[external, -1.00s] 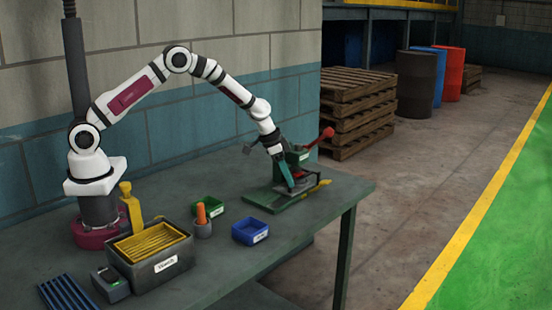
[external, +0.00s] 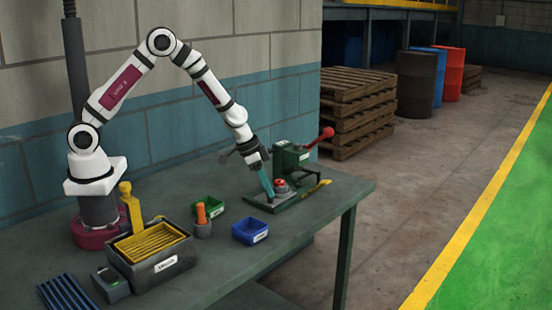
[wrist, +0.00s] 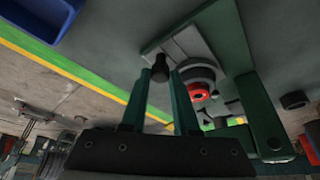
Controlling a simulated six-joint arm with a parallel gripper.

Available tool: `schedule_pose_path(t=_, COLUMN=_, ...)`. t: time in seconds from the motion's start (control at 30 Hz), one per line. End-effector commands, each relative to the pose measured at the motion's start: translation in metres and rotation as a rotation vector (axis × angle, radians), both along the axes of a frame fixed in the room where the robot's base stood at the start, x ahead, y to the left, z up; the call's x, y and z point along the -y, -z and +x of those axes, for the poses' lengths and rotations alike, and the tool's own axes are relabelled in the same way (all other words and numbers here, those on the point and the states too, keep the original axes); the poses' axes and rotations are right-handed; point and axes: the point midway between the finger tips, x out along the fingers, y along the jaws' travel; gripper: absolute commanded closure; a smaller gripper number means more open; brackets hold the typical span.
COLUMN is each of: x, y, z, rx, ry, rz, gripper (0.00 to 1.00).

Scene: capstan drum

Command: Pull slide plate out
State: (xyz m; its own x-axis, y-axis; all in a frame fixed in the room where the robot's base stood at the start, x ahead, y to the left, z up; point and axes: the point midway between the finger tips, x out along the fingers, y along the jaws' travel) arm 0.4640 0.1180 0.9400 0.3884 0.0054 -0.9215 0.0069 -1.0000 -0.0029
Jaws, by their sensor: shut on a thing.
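The slide plate (wrist: 178,48) is a light grey plate on the green fixture base (external: 262,203). It also shows in the external view, small and partly hidden by my fingers. A dark knob (wrist: 159,66) stands at its end. My gripper (external: 270,199) points down with teal fingers, shut on this knob; the fingertips also show in the wrist view (wrist: 161,75). A grey round part with a red centre (wrist: 200,90) sits on the plate; its red top (external: 281,183) shows clear of the green press housing (external: 291,157).
A red-knobbed lever (external: 327,133) rises from the housing. The bench's right edge lies just past the fixture.

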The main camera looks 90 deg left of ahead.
Motion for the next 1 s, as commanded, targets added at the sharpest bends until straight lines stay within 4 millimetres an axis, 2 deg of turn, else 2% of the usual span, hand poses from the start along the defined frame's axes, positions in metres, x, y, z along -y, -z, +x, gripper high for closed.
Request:
schedule_pose_path(t=0.23, x=0.005, y=0.002, z=-0.003, rx=-0.012, ry=0.012, rz=-0.006, gripper=1.0)
schedule_pose_path(t=0.27, x=0.005, y=0.002, z=-0.003, rx=-0.012, ry=0.012, rz=-0.006, gripper=0.69)
schedule_pose_path(t=0.4, x=0.005, y=0.002, z=-0.003, rx=-0.012, ry=0.011, rz=-0.005, gripper=0.44)
schedule_pose_path(t=0.43, x=0.004, y=0.002, z=-0.003, rx=-0.011, ry=0.011, rz=-0.005, gripper=0.41)
schedule_pose_path(t=0.77, x=0.003, y=-0.003, z=-0.003, rx=-0.007, ry=0.009, rz=-0.003, gripper=0.41)
schedule_pose_path(t=0.87, x=0.003, y=-0.017, z=-0.008, rx=-0.004, ry=0.008, rz=-0.003, gripper=0.41)
schedule_pose_path(t=1.0, x=0.003, y=-0.056, z=-0.024, rx=-0.001, ry=0.008, rz=-0.001, gripper=0.41)
